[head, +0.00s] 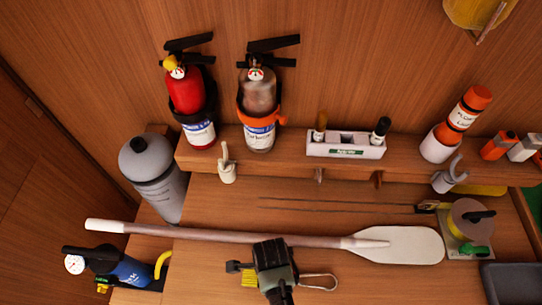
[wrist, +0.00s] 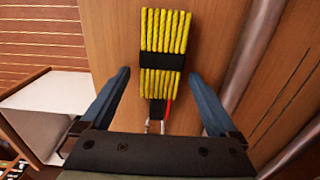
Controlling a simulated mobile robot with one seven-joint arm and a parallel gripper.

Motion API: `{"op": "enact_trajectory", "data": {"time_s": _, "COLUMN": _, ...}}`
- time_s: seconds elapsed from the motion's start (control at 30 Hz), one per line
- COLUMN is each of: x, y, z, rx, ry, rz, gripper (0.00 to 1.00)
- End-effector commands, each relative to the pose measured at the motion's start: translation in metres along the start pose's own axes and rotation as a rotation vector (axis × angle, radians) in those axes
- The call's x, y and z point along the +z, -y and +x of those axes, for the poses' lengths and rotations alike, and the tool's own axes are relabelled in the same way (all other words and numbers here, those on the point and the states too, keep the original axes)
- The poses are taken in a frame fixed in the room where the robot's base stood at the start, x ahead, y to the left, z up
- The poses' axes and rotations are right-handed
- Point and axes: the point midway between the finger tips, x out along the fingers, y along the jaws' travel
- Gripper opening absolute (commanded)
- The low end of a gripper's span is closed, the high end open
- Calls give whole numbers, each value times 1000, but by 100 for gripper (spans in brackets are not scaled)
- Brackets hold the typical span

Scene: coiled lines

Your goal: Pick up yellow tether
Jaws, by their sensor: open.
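The yellow tether (wrist: 166,28) is a bundle of parallel yellow cord folds with a black band (wrist: 160,62) around it, lying on the wooden surface. A black strap and metal hardware run from its lower end towards my gripper. In the head view only part of the yellow tether (head: 249,279) shows, left of my gripper (head: 272,262), which hides the rest; a metal clip (head: 320,283) sticks out on the right. In the wrist view my gripper (wrist: 160,78) is open, with one finger on each side of the tether's lower part. I see no finger touching it.
A long paddle (head: 240,236) lies across the surface just behind my gripper. A raised shelf (head: 285,170) at the back carries small items.

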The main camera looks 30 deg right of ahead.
Motion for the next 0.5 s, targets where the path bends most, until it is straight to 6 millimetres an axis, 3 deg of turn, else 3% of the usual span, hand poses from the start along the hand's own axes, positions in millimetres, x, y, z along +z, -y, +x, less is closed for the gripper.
{"op": "enact_trajectory", "data": {"time_s": 0.13, "x": 0, "y": 0, "z": 0, "rx": 0, "ry": 0, "rz": 0, "gripper": 93}}
{"op": "enact_trajectory", "data": {"time_s": 0.5, "x": 0, "y": 0, "z": 0, "rx": 0, "ry": 0, "rz": 0, "gripper": 27}}
